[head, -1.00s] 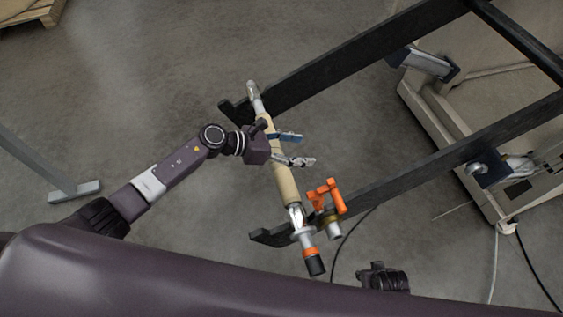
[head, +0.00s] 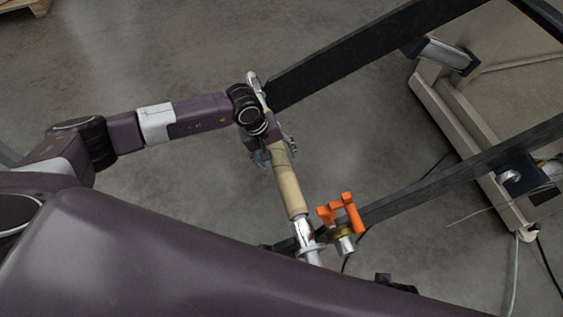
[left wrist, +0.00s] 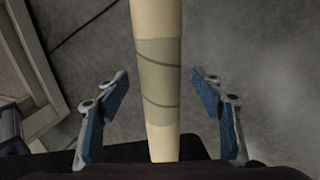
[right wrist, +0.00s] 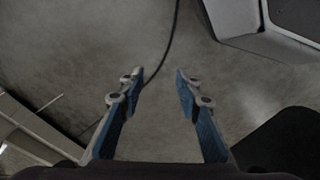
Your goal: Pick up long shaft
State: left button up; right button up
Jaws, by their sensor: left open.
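The long shaft, with metal ends and a tan core (head: 287,184) around its middle, lies across the two dark rails in the head view. Its far metal end (head: 254,80) shows beyond my left arm. My left gripper (head: 270,155) is over the core's upper part. In the left wrist view the tan core (left wrist: 158,70) runs between the two open fingers of the left gripper (left wrist: 160,100), with a gap on each side. My right gripper (right wrist: 158,78) is open and empty in the right wrist view, above the floor. The shaft's near end is hidden by my body.
An orange clamp-like part (head: 342,212) sits beside the shaft's near end. The dark rails (head: 370,52) (head: 440,172) run toward a beige machine frame (head: 450,130) at the right. Cables lie on the floor. Grey floor is free at upper left.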

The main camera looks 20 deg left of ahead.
aim_at(279, 158)
pick_arm(q)
jog(key=x, duration=0.3)
jog(key=shift+s, duration=0.15)
jog(key=shift+d+f, duration=0.15)
jog(key=shift+f, duration=0.25)
pick_arm(e)
jog(key=shift+w+r, duration=0.35)
jog(key=shift+r, duration=0.45)
pick_arm(q)
grip_shut()
jog(key=shift+w+r, duration=0.15)
jog(key=shift+w, duration=0.1)
